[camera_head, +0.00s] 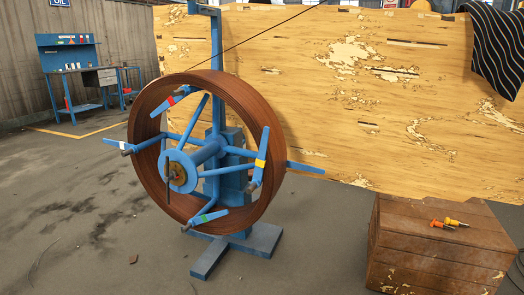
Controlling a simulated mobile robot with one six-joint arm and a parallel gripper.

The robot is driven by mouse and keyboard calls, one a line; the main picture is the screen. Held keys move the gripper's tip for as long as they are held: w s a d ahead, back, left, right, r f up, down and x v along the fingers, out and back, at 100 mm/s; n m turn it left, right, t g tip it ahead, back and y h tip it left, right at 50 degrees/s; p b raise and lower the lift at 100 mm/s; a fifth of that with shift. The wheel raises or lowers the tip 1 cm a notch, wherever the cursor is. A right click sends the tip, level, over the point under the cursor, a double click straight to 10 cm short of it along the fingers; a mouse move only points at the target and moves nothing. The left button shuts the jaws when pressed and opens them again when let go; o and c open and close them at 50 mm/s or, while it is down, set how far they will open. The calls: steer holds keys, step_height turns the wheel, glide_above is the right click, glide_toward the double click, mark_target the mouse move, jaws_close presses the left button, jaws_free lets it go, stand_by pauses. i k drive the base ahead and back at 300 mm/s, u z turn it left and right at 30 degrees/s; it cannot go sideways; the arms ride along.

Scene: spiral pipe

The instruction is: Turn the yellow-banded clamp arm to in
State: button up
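The yellow-banded clamp arm (262,150) is a blue bar at the right side of a copper-brown coil (145,103) on a blue reel stand. It stands steeply, leaning slightly right at the top, in front of the coil's right rim. Its yellow band (260,163) is near the bar's middle. Other blue clamp arms carry a red band (171,101) at top left and a green band (204,217) at the bottom. Another clamp arm (117,142) sticks out across the left rim. My gripper is not in view.
The stand's blue cross foot (210,257) rests on the floor. A wooden crate (430,262) at right bears a small orange-yellow tool (450,223). A tall, worn yellow panel (340,110) stands behind. A blue workbench (85,77) is far left. The left floor is mostly clear.

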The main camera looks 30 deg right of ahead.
mark_target(260, 162)
steer(key=k, duration=1.3)
steer(key=u, duration=0.35)
steer(key=i, duration=1.15)
steer(key=u, duration=0.45)
steer(key=i, duration=0.55)
